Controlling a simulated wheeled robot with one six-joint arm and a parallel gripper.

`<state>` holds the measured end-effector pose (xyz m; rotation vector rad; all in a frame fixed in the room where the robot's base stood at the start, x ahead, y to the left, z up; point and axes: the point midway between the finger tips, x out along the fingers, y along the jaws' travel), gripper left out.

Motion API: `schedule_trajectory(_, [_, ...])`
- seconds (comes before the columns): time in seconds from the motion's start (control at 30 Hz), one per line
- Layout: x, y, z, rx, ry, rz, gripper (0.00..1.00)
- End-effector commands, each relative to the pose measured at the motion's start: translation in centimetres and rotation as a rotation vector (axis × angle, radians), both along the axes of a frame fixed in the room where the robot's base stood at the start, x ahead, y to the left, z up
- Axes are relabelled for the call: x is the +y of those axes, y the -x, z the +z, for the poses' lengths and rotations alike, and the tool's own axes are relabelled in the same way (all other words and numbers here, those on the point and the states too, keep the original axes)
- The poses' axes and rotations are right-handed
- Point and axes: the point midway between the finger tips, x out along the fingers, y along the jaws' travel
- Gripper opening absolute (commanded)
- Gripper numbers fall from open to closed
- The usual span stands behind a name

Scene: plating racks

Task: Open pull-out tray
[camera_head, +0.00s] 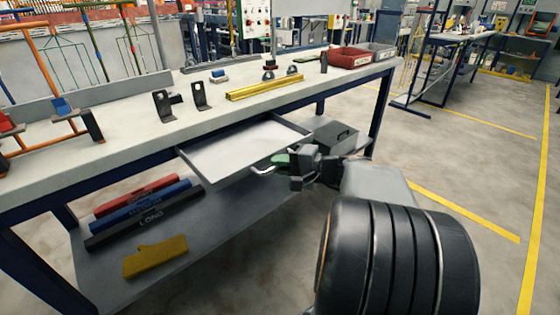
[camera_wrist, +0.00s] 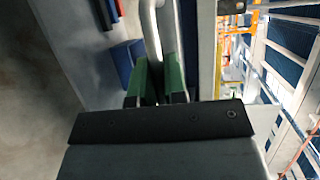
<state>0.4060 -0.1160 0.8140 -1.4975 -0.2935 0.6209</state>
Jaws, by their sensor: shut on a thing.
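The pull-out tray (camera_head: 238,152) is a pale, shallow tray under the bench top. It stands out past the bench's front edge, and its inside looks empty. A curved, light metal handle (camera_head: 262,170) is at its front. My gripper (camera_head: 281,163) is at this handle, below the bench edge. In the wrist view my gripper's green-padded fingers (camera_wrist: 160,82) are shut on the handle bar (camera_wrist: 152,30), which runs up between them. The back of the tray is hidden under the bench top.
The bench top (camera_head: 130,135) holds black brackets (camera_head: 201,96), a yellow bar (camera_head: 264,87) and a red bin (camera_head: 349,58). The lower shelf (camera_head: 205,225) bears red, blue and black bars, a yellow piece (camera_head: 155,256) and a dark box (camera_head: 335,137). Floor at right is clear.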

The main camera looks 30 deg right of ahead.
Motion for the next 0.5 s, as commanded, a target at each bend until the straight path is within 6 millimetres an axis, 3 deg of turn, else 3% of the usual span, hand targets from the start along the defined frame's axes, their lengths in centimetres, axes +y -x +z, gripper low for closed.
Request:
schedule_trajectory(0.27, [0.03, 0.00, -0.03, 0.001, 0.000, 0.001, 0.00])
schedule_trajectory(0.3, [0.03, 0.00, -0.02, 0.001, 0.000, 0.001, 0.14])
schedule_trajectory(0.4, [-0.04, 0.00, -0.02, 0.001, 0.000, 0.000, 0.21])
schedule_trajectory(0.5, [-0.04, 0.00, -0.01, 0.000, 0.000, 0.000, 0.21])
